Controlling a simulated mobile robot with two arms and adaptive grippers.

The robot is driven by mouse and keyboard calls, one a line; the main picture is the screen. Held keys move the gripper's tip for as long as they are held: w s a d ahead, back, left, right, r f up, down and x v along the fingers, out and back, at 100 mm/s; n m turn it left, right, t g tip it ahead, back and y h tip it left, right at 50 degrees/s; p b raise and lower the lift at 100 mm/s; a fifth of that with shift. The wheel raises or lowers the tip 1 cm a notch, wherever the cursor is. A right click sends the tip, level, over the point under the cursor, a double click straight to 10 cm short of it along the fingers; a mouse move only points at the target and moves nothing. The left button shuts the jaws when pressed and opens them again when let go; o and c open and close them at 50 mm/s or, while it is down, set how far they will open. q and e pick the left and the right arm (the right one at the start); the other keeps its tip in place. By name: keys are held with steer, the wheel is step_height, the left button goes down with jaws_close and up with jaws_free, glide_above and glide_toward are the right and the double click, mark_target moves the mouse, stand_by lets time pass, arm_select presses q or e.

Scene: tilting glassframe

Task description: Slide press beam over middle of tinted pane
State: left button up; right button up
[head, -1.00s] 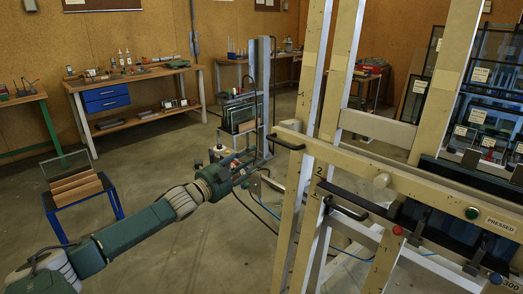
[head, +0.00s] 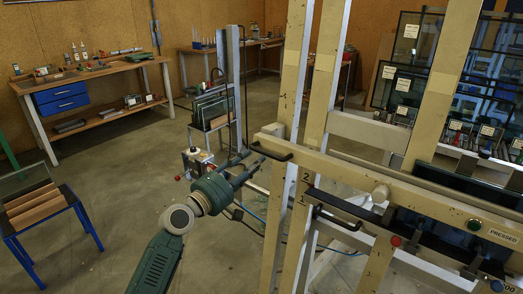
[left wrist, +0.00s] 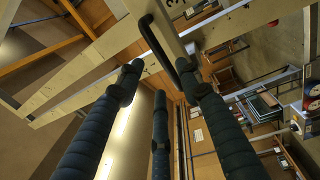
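The press beam (head: 350,176) is a long cream bar slanting across the tilted frame, with a "PRESSED" label near its right end. Its black handle (head: 272,147) is at the left end; a black handle also shows in the left wrist view (left wrist: 158,45). My left gripper (head: 254,163) is just below and left of that handle. In the left wrist view its dark ribbed fingers (left wrist: 160,82) are spread, with the handle ahead of their tips; contact is not visible. A dark tinted pane (head: 440,232) is partly hidden behind the beam. My right gripper is out of view.
A second black handle (head: 334,208) sits on a lower bar. Tall cream uprights (head: 322,90) stand close to the right of my left gripper. A wooden workbench (head: 95,75) and a blue-legged stand (head: 70,195) are at left. The floor between is clear.

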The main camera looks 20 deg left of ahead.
mark_target(265, 153)
arm_select(q)
steer(key=x, duration=0.6)
steer(key=shift+w, duration=0.2)
steer(key=shift+w+d, duration=0.2)
steer(key=shift+w, duration=0.3)
jaws_close()
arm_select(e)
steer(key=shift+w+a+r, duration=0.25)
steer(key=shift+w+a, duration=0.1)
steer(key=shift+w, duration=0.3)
